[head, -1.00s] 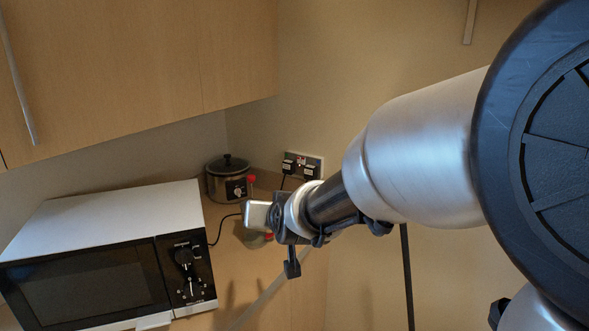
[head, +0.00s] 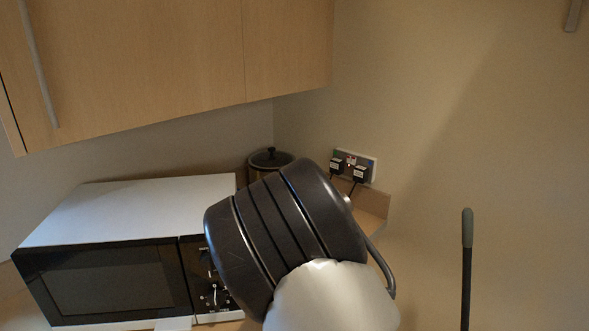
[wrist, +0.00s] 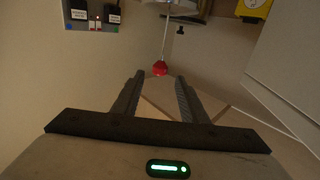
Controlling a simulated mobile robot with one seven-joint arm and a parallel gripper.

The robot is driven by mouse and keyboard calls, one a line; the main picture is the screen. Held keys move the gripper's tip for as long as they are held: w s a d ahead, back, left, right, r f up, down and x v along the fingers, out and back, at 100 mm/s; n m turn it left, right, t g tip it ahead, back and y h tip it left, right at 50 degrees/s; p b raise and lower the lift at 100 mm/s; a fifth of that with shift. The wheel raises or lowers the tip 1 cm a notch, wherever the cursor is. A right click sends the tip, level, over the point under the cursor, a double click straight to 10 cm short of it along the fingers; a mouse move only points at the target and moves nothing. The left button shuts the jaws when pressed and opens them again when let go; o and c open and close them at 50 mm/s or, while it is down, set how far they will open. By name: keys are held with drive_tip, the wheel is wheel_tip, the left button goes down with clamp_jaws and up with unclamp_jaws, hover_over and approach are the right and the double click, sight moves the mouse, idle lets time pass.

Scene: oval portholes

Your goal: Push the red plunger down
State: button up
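The red plunger knob (wrist: 160,68) shows in the wrist view, just beyond my fingertips and near the middle between them. A thin metal rod runs from it toward the top of the picture. The vessel it belongs to is not clearly visible. My gripper (wrist: 158,82) is open, with a clear gap between its two dark fingers and nothing held. I cannot tell whether a finger touches the knob. In the head view my arm hides both the gripper and the plunger.
A white-topped microwave (head: 130,210) stands left of my arm. A slow cooker (head: 270,158) is in the corner behind it, partly hidden. A wall socket (head: 355,166) with black plugs is to the right. Wooden cupboards (head: 160,60) hang above. A dark pole (head: 467,270) stands at right.

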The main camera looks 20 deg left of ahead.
drive_tip(key=p+x, duration=0.1)
drive_tip(key=x, duration=0.8)
drive_tip(key=shift+w, duration=0.2)
drive_tip(key=shift+f, duration=0.1)
clamp_jaws()
